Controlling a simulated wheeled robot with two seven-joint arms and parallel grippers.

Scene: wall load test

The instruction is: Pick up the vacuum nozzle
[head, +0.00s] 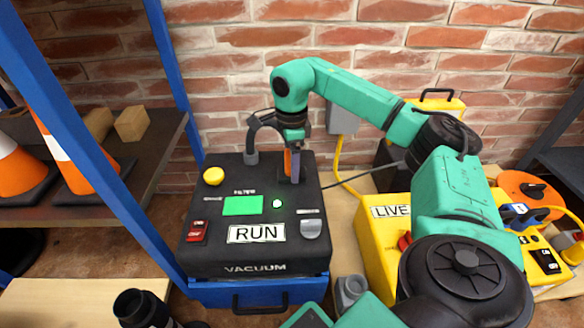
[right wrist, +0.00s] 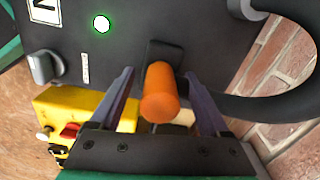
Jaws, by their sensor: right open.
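The vacuum nozzle looks to be the orange upright cylinder (head: 287,162) in a dark holder on top of the black vacuum unit (head: 205,255). In the right wrist view, the orange nozzle (right wrist: 159,92) stands between the two purple-grey fingers, with a gap visible on each side. My right gripper (head: 292,170) points down over it, open and around the nozzle without gripping it. It also shows in the right wrist view (right wrist: 160,76). In the head view the gripper body hides the nozzle's upper part. My left gripper is not in view.
A black hose (head: 253,132) arcs from the vacuum top to behind my right gripper. A yellow LIVE box (head: 377,235) stands right of the vacuum. Blue posts (head: 172,70) and a shelf with orange cones (head: 50,130) stand left. A brick wall (head: 230,60) is close behind.

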